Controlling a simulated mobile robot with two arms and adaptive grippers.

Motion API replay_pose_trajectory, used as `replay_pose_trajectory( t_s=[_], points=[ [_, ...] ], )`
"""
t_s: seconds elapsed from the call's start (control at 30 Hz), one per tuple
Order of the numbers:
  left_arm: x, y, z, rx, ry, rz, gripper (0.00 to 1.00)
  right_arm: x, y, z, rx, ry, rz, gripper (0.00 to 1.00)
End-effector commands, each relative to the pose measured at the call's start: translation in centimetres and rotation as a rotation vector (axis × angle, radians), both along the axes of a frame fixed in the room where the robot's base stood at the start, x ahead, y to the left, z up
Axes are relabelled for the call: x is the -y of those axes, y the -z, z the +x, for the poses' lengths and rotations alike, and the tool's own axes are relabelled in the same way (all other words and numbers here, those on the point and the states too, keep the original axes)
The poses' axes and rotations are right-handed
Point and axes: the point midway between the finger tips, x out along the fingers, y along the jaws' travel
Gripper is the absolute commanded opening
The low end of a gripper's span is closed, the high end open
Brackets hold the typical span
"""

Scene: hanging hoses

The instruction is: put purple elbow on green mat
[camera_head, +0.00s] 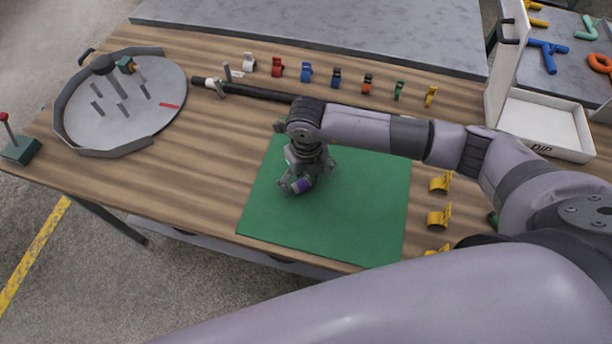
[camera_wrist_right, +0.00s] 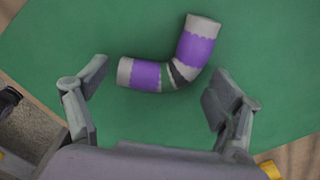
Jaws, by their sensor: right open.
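The purple elbow (camera_wrist_right: 196,48) has grey ends and a grey bend with a dark stripe. In the right wrist view it lies on the green mat (camera_wrist_right: 100,35), ahead of my fingers. In the head view the mat (camera_head: 360,210) is at the table's middle front, and a bit of the purple elbow (camera_head: 303,186) shows under my right gripper. My right gripper (camera_head: 298,184) is over the mat's left part; in the wrist view its fingers (camera_wrist_right: 155,100) are spread apart with the elbow between and beyond them. Contact with the elbow is not visible. My left gripper is out of view.
A round grey tray (camera_head: 150,110) with pegs is at the left. A dark rod (camera_head: 260,92) lies behind the mat. Several coloured clips (camera_head: 306,72) line the back, and yellow clips (camera_head: 440,216) stand right of the mat. A white bin (camera_head: 545,125) is at the right.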

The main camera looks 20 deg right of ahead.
Motion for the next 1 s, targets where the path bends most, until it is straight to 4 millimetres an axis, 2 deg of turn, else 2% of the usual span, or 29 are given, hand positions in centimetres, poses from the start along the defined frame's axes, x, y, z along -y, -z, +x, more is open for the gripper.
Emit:
replay_pose_trajectory(
  t_s=[0.13,0.23,0.5,0.7,0.83,1.0],
  points=[
    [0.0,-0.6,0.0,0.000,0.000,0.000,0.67,0.0,-0.7,0.0,0.000,0.000,0.000,0.86],
    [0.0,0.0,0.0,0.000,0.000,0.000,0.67,0.0,-1.7,0.1,0.003,0.000,0.001,0.86],
    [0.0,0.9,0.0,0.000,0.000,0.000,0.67,0.0,-7.5,0.1,0.006,-0.001,0.002,0.86],
    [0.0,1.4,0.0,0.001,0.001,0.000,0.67,0.0,-10.9,0.0,0.004,0.000,0.001,0.86],
    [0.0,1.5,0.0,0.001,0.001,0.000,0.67,0.0,-12.0,-0.1,0.002,0.000,0.000,0.86],
    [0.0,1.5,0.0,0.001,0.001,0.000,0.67,0.0,-12.4,-0.2,0.001,0.000,0.000,0.86]
  ],
)
